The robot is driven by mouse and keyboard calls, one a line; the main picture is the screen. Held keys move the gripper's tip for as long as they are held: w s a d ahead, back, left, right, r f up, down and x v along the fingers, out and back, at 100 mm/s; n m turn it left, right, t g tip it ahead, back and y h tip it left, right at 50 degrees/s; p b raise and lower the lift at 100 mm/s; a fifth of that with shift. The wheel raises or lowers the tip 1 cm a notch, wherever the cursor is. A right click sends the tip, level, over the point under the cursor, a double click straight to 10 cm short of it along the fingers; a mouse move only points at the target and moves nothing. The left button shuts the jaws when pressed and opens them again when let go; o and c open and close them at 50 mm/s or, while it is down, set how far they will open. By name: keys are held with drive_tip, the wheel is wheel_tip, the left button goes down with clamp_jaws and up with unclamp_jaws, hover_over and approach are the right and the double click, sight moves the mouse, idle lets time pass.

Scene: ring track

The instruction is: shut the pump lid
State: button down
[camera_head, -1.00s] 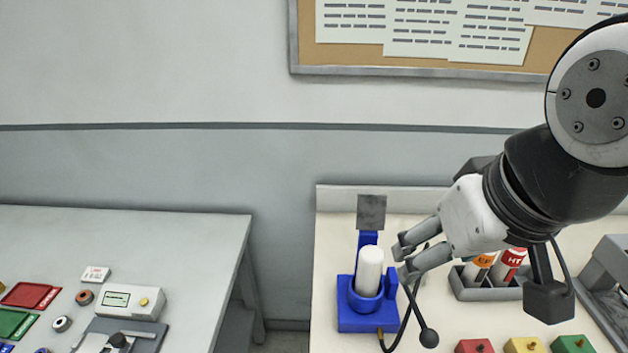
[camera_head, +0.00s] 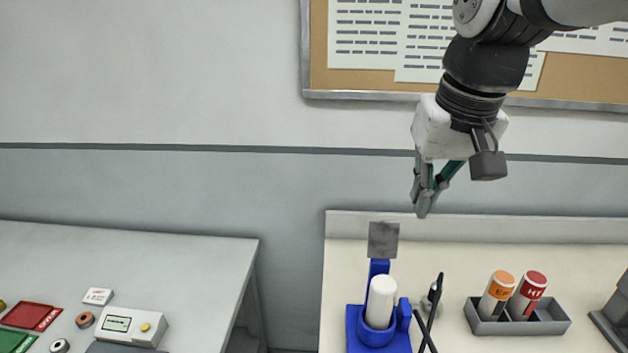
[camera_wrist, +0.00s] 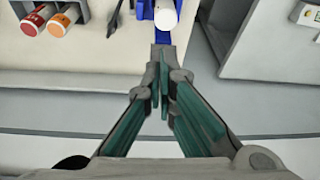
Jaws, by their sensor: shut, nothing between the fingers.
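The pump is a blue holder (camera_head: 378,338) with a white cylinder (camera_head: 381,301) upright in its round cup. Its lid, a grey square plate (camera_head: 383,240), stands raised and upright on a blue post behind the cylinder, so the lid is open. My gripper (camera_head: 422,212) is shut and empty. It points down, above and slightly right of the lid, apart from it in the head view. In the wrist view, the gripper fingertips (camera_wrist: 160,62) lie just below the blue post (camera_wrist: 163,36) and white cylinder (camera_wrist: 165,15). The lid plate is hard to make out there.
Right of the pump are a dark cable or stick (camera_head: 431,312) and a grey rack (camera_head: 545,318) with an orange-capped tube (camera_head: 497,296) and a red-capped tube (camera_head: 528,296). A second table (camera_head: 190,265) stands left across a gap. The wall is behind.

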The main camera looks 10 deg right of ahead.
drive_tip(key=m+g+b, duration=0.1)
drive_tip(key=g, duration=0.1)
hover_over(382, 237)
drive_tip(key=d, duration=0.2)
drive_tip(key=f, duration=0.1)
drive_tip(key=w+d+f, duration=0.1)
drive_tip(key=w+f, duration=0.3)
drive_tip(key=w, duration=0.5)
drive_tip(key=s+f+p, duration=0.1)
drive_tip(key=s+f, duration=0.2)
drive_tip(key=f, duration=0.6)
drive_tip(key=shift+a+f+m+g, duration=0.15)
drive_tip(key=shift+a+m+g, duration=0.15)
drive_tip(key=shift+m+g, duration=0.1)
drive_tip(key=shift+s, duration=0.1)
drive_tip(key=shift+s+r+t+h, duration=0.2)
drive_tip(key=shift+t+h, duration=0.1)
drive_tip(key=shift+t, duration=0.2)
